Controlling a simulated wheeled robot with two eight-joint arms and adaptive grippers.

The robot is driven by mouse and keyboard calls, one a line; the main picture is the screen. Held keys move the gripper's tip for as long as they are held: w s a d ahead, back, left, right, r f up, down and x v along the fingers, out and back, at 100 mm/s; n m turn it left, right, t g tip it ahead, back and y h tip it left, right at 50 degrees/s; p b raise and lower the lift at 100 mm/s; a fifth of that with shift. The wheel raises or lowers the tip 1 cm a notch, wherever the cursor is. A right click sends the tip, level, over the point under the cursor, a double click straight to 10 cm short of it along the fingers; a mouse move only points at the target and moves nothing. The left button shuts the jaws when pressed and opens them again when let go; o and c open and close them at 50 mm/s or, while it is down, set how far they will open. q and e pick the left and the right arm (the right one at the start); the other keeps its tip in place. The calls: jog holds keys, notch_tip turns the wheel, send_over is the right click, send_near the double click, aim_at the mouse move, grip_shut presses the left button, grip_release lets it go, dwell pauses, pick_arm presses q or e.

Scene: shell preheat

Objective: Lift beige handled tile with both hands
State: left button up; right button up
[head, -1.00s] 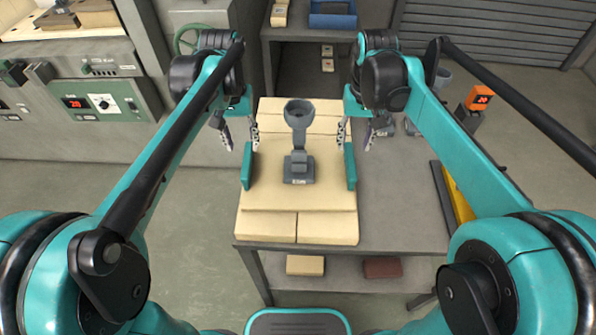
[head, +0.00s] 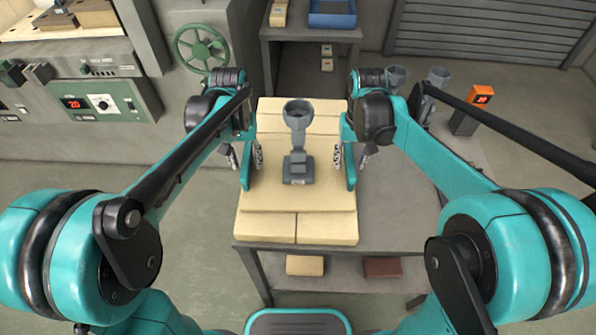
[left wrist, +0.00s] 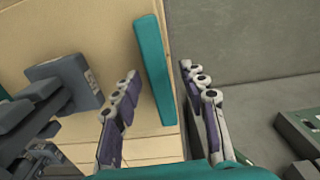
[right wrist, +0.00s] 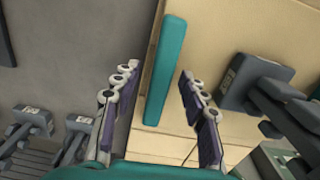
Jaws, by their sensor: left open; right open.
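The beige tile (head: 261,204) lies flat on a stack of beige blocks on the table. It has a teal handle on its left side (head: 246,175) and another on its right side (head: 351,170). My left gripper (head: 245,158) is open, with one finger on each side of the left handle, which also shows between the fingers in the left wrist view (left wrist: 152,55). My right gripper (head: 351,158) is open around the right handle, which shows between its fingers in the right wrist view (right wrist: 166,65). Gaps remain between fingers and handles.
A grey ladle-like tool (head: 298,150) stands on the middle of the tile, between my grippers. Similar grey tools (head: 436,85) stand to the right. The table (head: 385,215) is bare right of the blocks. A control panel (head: 100,103) is at the left.

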pick_arm(q)
grip_shut()
pick_arm(e)
grip_shut()
pick_arm(q)
jog(key=shift+r, duration=0.15)
pick_arm(e)
jog(key=shift+r, duration=0.15)
